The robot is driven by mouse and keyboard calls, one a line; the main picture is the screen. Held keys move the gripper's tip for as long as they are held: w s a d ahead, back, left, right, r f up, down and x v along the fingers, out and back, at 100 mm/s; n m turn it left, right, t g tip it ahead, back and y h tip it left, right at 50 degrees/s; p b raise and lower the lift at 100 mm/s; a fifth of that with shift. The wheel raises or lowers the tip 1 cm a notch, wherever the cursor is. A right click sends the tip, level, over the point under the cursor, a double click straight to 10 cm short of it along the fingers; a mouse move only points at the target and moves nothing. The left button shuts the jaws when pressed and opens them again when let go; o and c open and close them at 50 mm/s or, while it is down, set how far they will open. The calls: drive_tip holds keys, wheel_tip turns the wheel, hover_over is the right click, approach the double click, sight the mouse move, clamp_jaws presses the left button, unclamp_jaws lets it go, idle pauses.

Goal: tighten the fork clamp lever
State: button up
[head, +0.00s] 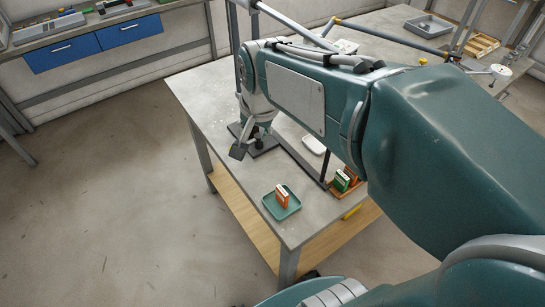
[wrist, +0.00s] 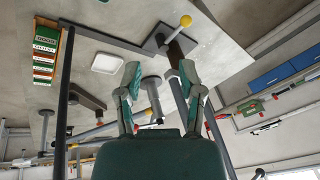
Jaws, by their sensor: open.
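A lever with a yellow ball knob (wrist: 186,20) shows at the top of the wrist view, rising from a dark base plate (wrist: 152,43). I take it for the fork clamp lever, but cannot be sure. My gripper (wrist: 159,78) is open and empty; its two fingers stand apart, with the knob beyond the right fingertip and not touching. A grey cylindrical part (wrist: 152,88) shows between the fingers. In the head view my gripper (head: 251,147) hangs over the left part of the table, above the dark plate. The lever cannot be made out there.
The grey table (head: 215,110) holds a green tray (head: 273,209) with an orange box, a white dish (head: 314,144) and an orange bin of boxes (head: 343,181). Bicycle-frame-like tubes (head: 300,27) run behind my arm. The table's front left is clear.

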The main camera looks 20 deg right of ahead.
drive_tip(key=s+n+t, duration=0.1)
drive_tip(key=s+n, duration=0.5)
drive_tip(key=s, duration=0.5)
drive_tip(key=shift+r+n, duration=0.3)
